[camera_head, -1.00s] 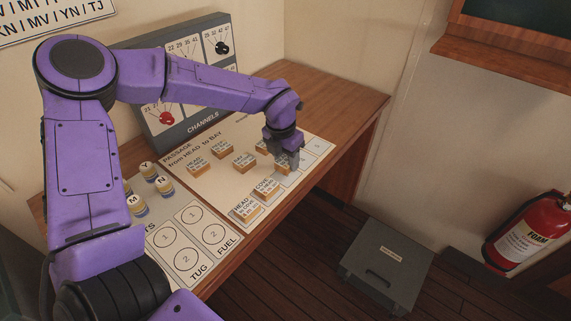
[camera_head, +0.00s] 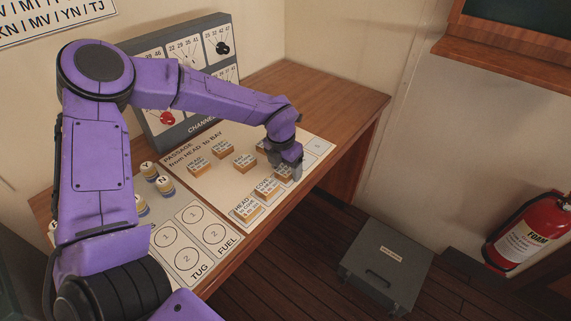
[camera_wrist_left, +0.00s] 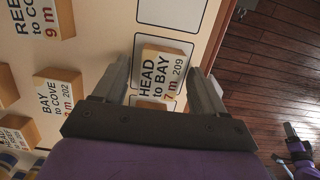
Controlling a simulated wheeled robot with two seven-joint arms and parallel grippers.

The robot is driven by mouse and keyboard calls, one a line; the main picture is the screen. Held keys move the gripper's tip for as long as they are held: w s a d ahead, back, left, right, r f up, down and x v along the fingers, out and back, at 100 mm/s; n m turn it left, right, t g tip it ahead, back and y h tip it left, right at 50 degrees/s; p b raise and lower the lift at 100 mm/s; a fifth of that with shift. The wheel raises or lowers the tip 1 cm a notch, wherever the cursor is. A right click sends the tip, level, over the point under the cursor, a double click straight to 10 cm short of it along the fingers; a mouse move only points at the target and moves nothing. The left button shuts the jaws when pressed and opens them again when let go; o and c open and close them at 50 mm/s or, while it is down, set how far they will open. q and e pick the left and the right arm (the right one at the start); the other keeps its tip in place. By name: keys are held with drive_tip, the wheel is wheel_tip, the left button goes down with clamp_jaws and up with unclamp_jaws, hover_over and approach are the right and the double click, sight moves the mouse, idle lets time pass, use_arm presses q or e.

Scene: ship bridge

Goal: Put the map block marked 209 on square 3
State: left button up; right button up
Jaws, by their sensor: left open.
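The map block marked 209 (camera_wrist_left: 163,75), a pale-topped orange block reading HEAD to BAY, lies within an outlined square (camera_wrist_left: 184,46) in the left wrist view. The square's number is hidden under it. In the head view, that block is mostly hidden by my left gripper (camera_head: 290,172), which is over the third place in the front row, beyond two blocks. In the left wrist view, my left gripper (camera_wrist_left: 160,85) is open, one finger on each side of the block, with small gaps visible.
The HEAD block (camera_head: 247,209) and COVE block (camera_head: 268,188) fill nearer front-row places. Several blocks, including block 202 (camera_wrist_left: 60,95), lie on the passage board. An empty outlined square (camera_wrist_left: 172,12) adjoins. Letter cylinders (camera_head: 149,170) and the channels panel (camera_head: 185,75) stand at left and back.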

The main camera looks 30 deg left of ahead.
sight(282, 173)
use_arm(q)
wheel_tip(282, 173, up, 12)
drive_tip(key=s, duration=0.1)
drive_tip(key=shift+s+b, duration=0.4)
